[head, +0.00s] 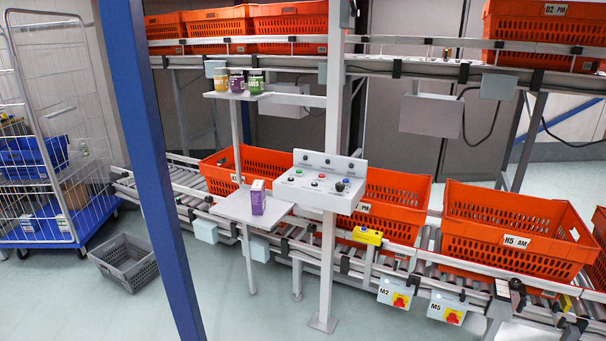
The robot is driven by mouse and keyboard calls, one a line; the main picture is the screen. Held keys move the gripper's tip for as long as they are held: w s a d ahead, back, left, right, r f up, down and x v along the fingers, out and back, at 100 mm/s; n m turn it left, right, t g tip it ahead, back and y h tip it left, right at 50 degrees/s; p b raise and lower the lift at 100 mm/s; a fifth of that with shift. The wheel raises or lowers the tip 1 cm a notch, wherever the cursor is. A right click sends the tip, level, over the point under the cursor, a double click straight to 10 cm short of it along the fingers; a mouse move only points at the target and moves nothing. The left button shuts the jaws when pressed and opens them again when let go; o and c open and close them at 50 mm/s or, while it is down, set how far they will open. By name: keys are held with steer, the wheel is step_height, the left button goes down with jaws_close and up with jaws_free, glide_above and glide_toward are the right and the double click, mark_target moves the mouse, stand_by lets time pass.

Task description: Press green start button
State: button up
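A grey-white control panel (309,195) with a sloped face is fixed to a light grey post in the middle of the head view. A small green button (298,172) sits at the upper left of its face. Red buttons, a blue one and a dark knob sit further right on the panel. The labels are too small to read, so I cannot tell which is marked start. My gripper is not in view.
A grey shelf (238,207) with a purple box (258,197) adjoins the panel's left side. Orange totes (512,240) stand on the roller conveyor behind and to the right. A blue post (150,160) crosses the left foreground. A grey crate (125,262) lies on the floor; the front floor is clear.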

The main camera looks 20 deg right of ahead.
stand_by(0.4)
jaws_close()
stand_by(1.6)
